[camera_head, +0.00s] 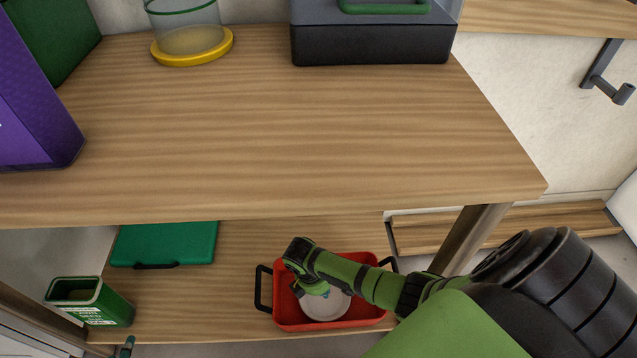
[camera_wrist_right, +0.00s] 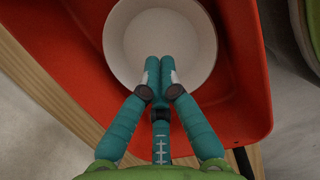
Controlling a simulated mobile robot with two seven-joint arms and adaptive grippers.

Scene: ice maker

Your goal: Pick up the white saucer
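The white saucer (camera_head: 324,303) is round with a raised rim and sits inside the red tray (camera_head: 290,325) on the lower shelf. The right wrist view shows the saucer (camera_wrist_right: 125,40) from above in the red tray (camera_wrist_right: 75,45). My right gripper (camera_head: 318,289) reaches down into the tray over the saucer. In the wrist view, the teal fingers of the right gripper (camera_wrist_right: 160,63) are close together, with their tips over the saucer's near part. Contact with the saucer cannot be made out. My left gripper is not in view.
The upper wooden shelf (camera_head: 280,130) overhangs the lower shelf (camera_head: 225,270). A green lidded box (camera_head: 165,243) and an open green carton (camera_head: 100,300) stand left of the tray. A metal post (camera_head: 472,238) stands to its right. Black handles stick out at the tray's ends.

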